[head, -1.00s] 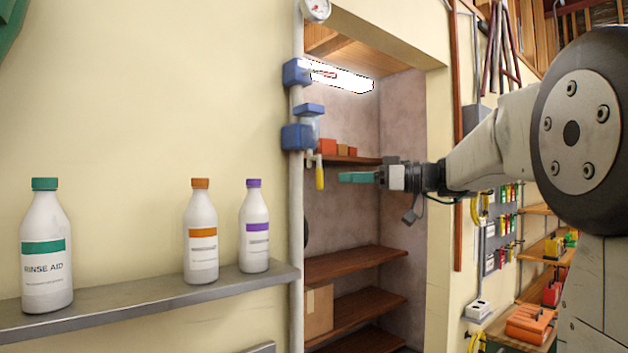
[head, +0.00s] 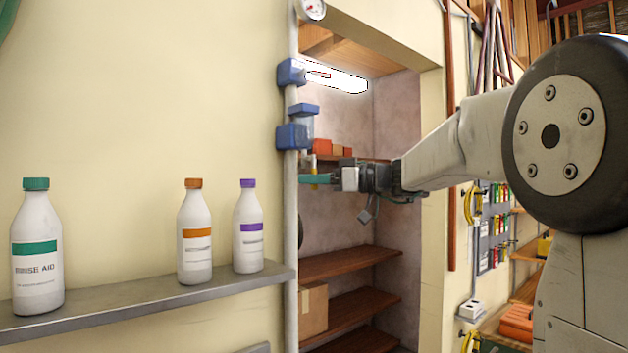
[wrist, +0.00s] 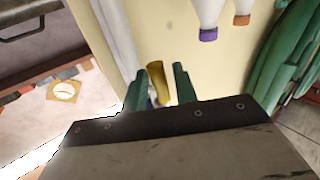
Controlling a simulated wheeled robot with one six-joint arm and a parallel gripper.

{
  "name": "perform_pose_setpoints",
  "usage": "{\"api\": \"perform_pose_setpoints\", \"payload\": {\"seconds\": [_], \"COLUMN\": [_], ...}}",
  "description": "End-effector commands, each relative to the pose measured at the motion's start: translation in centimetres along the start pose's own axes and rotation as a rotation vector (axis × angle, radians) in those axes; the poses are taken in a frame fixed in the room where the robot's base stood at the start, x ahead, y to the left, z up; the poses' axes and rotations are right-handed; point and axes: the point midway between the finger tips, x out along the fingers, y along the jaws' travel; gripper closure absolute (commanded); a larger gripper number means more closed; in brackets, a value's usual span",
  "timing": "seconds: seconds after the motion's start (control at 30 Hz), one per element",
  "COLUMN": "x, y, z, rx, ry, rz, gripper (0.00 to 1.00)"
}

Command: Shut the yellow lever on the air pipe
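The yellow lever (head: 314,186) hangs down beside the grey vertical air pipe (head: 291,220), below the blue fittings. In the head view my gripper (head: 316,179) covers most of it, with its green fingers level across it. In the wrist view the yellow lever (wrist: 157,80) stands between the two green fingertips of my gripper (wrist: 160,85). The fingers are apart, with a narrow gap showing on each side of the lever. I cannot tell whether either finger touches it.
Blue fittings (head: 293,136) and a round gauge (head: 312,9) sit on the pipe above. A grey shelf (head: 150,297) at left carries white bottles (head: 248,232). Behind my gripper is an alcove with wooden shelves (head: 345,262) and a lit lamp (head: 338,79).

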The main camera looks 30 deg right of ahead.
Motion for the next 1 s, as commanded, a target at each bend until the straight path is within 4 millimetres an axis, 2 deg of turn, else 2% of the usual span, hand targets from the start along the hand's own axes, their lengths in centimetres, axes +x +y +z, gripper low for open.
{"api": "perform_pose_setpoints", "payload": {"seconds": [0.03, 0.1, 0.57, 1.0], "x": [0.0, 0.0, -0.2, -1.1], "y": [0.0, 0.0, 0.3, 1.6], "z": [0.0, 0.0, -0.1, -0.6], "rx": [0.0, 0.0, -0.061, -0.361], "ry": [0.0, 0.0, -0.041, -0.24], "rz": [0.0, 0.0, -0.001, -0.008], "gripper": [0.86, 1.0, 1.0, 1.0]}}
